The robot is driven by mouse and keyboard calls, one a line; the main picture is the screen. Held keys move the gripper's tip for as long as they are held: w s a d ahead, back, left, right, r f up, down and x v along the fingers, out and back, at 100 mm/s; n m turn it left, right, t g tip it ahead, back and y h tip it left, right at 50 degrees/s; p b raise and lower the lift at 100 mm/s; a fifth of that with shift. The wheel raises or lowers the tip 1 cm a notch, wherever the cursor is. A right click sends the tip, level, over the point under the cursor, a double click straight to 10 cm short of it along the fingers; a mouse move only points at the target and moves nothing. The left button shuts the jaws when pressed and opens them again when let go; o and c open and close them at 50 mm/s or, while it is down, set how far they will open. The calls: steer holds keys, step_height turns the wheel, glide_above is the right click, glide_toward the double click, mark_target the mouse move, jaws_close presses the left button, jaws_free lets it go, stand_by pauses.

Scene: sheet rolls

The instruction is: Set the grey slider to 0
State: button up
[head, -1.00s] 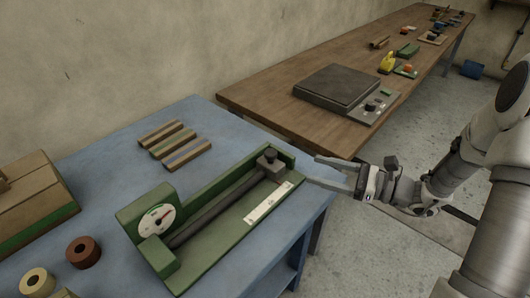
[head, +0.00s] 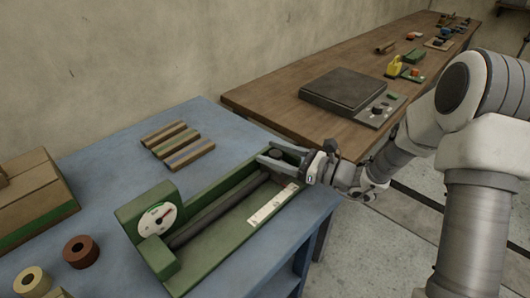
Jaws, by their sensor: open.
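The green device (head: 223,247) lies on the blue table, with a round white dial (head: 157,219) at its near left end. A dark bar (head: 215,211) runs along it, and a white scale strip (head: 272,204) lies on its right side. The grey slider (head: 275,154) with its dark round knob is at the far right end of the bar. My gripper (head: 272,157) is open at that end, its fingers reaching leftward on either side of the knob. The slider's lower part is hidden, and I cannot tell whether the fingers touch it. The scale marks are too small to read.
Three striped bars (head: 177,145) lie on the blue table (head: 105,190) behind the device. A brown roll (head: 82,251), a tan roll (head: 32,281) and a wooden box (head: 35,198) are at left. A brown bench (head: 270,98) with a flat grey machine (head: 343,91) stands behind.

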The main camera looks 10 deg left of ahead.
steer(key=shift+x, duration=1.3)
steer(key=c, duration=1.1)
steer(key=shift+d, duration=0.1)
jaws_close()
steer(key=shift+w+r, duration=0.1)
